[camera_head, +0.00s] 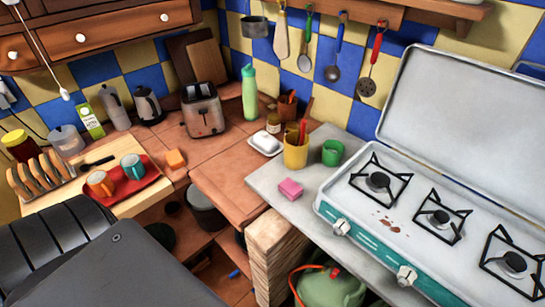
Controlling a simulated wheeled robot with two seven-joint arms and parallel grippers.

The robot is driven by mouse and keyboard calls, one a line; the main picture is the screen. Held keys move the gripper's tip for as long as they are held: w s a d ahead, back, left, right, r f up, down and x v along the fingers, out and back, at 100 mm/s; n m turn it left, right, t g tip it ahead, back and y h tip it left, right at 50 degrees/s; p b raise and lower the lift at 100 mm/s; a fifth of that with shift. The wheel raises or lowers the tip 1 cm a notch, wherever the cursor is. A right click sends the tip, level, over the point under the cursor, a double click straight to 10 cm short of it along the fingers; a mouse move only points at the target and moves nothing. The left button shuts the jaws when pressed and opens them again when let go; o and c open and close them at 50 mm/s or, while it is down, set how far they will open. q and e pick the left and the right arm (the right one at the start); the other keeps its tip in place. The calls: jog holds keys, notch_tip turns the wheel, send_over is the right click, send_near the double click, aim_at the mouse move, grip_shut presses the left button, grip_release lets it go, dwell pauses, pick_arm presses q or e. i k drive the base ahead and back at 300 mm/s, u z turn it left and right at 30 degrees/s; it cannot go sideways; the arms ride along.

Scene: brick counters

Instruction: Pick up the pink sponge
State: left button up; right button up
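The pink sponge (290,188) is a small block. It lies flat on the grey counter top (268,181), near its left edge and to the left of the camping stove. Nothing covers it and nothing touches it from above. Neither of my grippers shows in the head view. A dark grey and black ribbed part of my own body fills the lower left corner, well away from the sponge.
The stove (388,222) stands open to the right. A yellow cup (295,154) with utensils and a green cup (332,152) stand behind the sponge. A white butter dish (265,143) and an orange sponge (175,159) are farther left. Bare counter surrounds the sponge.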

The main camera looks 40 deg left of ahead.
aim_at(291, 190)
jog(key=u, duration=0.9)
